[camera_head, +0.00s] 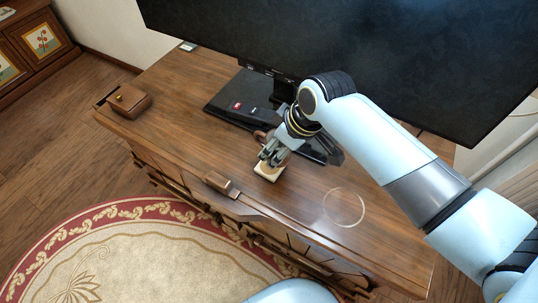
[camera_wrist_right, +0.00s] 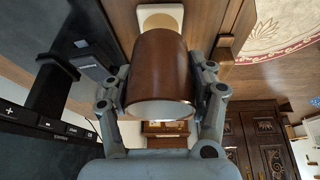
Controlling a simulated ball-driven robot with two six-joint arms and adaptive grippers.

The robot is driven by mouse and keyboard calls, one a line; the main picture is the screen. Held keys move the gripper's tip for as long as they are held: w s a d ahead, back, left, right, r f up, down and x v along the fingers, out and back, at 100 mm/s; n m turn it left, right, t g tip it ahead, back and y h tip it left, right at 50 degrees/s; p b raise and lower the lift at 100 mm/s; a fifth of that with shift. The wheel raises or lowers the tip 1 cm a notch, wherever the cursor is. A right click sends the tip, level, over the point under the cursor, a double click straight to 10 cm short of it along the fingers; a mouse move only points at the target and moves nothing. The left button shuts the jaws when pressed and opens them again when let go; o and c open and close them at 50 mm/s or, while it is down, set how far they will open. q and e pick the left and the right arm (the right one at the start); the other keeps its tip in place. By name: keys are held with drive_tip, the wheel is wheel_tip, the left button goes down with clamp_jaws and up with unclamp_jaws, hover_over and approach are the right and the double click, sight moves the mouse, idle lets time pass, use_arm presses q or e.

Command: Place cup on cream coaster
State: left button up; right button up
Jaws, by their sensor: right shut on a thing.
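My right gripper (camera_head: 272,154) is shut on the cup, a brown cup with a pale inside. The cup (camera_wrist_right: 160,68) fills the middle of the right wrist view between both fingers, its open end towards the camera. In the head view only a brown bit of the cup (camera_head: 260,136) shows beside the gripper, which hides the rest. The cream coaster (camera_head: 268,174) lies on the desk just below the fingertips. It also shows in the wrist view (camera_wrist_right: 161,12), beyond the cup's far end. I cannot tell whether cup and coaster touch. My left gripper is out of view.
A large dark monitor (camera_head: 400,50) stands along the back of the wooden desk (camera_head: 180,110), its black base behind the gripper. A small wooden block (camera_head: 221,183) lies near the front edge, left of the coaster. A wooden box (camera_head: 129,101) is far left. A pale ring (camera_head: 344,190) lies right.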

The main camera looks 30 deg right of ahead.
drive_tip(key=shift+w+a+f, duration=0.25)
drive_tip(key=shift+w+f, duration=0.1)
drive_tip(key=shift+w, duration=0.15)
drive_tip(key=shift+w+a+f, duration=0.2)
drive_tip(key=shift+w+f, duration=0.1)
drive_tip(key=shift+w, duration=0.2)
drive_tip(key=shift+f+b, duration=0.7)
drive_tip(key=shift+f, duration=1.3)
drive_tip(key=shift+f, duration=0.1)
drive_tip(key=shift+f, duration=0.15)
drive_tip(key=o, duration=1.4)
drive_tip(key=shift+c, duration=0.2)
